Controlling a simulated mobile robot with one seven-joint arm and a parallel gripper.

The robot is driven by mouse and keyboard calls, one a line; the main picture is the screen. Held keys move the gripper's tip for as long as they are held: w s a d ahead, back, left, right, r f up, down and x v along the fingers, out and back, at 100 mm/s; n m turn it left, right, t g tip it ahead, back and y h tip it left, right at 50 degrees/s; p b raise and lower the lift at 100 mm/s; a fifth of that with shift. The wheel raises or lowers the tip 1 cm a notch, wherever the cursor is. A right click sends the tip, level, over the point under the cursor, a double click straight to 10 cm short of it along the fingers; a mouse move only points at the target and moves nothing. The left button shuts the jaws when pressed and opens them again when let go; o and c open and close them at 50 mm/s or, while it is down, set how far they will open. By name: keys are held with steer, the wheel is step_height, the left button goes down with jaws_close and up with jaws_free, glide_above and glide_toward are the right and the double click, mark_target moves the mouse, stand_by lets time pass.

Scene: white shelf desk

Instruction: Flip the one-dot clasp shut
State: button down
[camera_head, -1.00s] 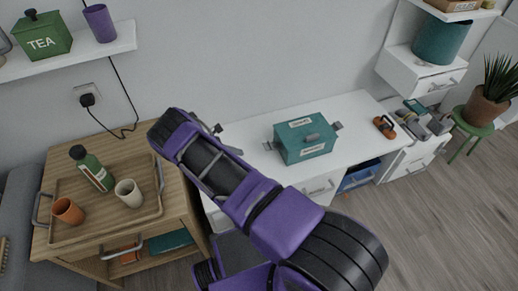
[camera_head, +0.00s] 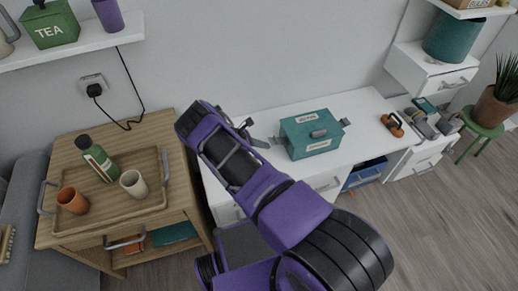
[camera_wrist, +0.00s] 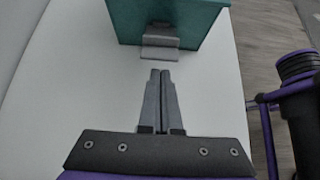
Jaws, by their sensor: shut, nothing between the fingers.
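Another grey clasp (camera_wrist: 160,47) sticks out from the box's near side in the wrist view, toward my fingers. No dots can be made out on either clasp, so I cannot tell which has one dot. My gripper (camera_wrist: 160,75) is shut and empty, its tips just short of this clasp with a small gap. In the head view my gripper (camera_head: 262,140) is left of the box.
The white desk (camera_head: 262,112) is clear around the box. An orange and black object (camera_head: 392,124) lies to the right. A wooden cabinet (camera_head: 75,150) with a tray, bottle and cups stands at left. A shelf (camera_head: 75,52) hangs above it.

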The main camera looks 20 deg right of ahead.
steer(key=shift+d+r, duration=0.15)
steer(key=shift+r, duration=0.25)
steer(key=shift+r, duration=0.2)
